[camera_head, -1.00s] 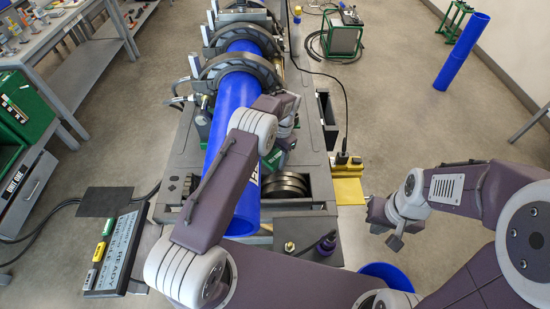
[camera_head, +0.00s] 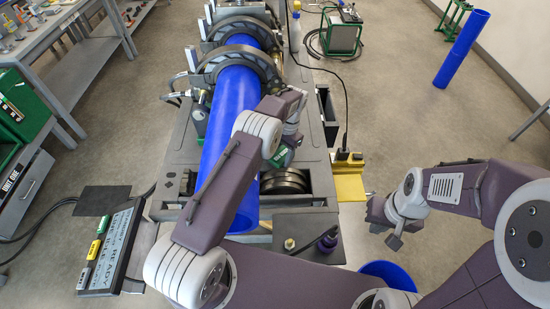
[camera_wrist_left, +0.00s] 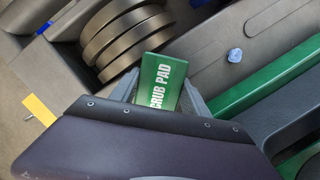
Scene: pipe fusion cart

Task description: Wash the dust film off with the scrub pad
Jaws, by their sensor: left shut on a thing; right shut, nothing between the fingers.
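My left gripper (camera_head: 283,147) is shut on the green scrub pad (camera_head: 279,157), to the right of the blue pipe and above the cart. In the left wrist view the pad (camera_wrist_left: 160,82) stands out between the fingers with its "SCRUB PAD" lettering showing. The blue pipe (camera_head: 231,110) lies lengthwise through the dark ring clamps (camera_head: 236,68). My left forearm covers part of its near half. I cannot make out a dust film at this size. My right gripper (camera_head: 384,226) is shut and empty, off the cart's right side.
Dark round discs (camera_head: 284,181) sit in the cart bed beside the pipe. A small blue lump (camera_wrist_left: 235,55) lies on a grey surface in the wrist view.

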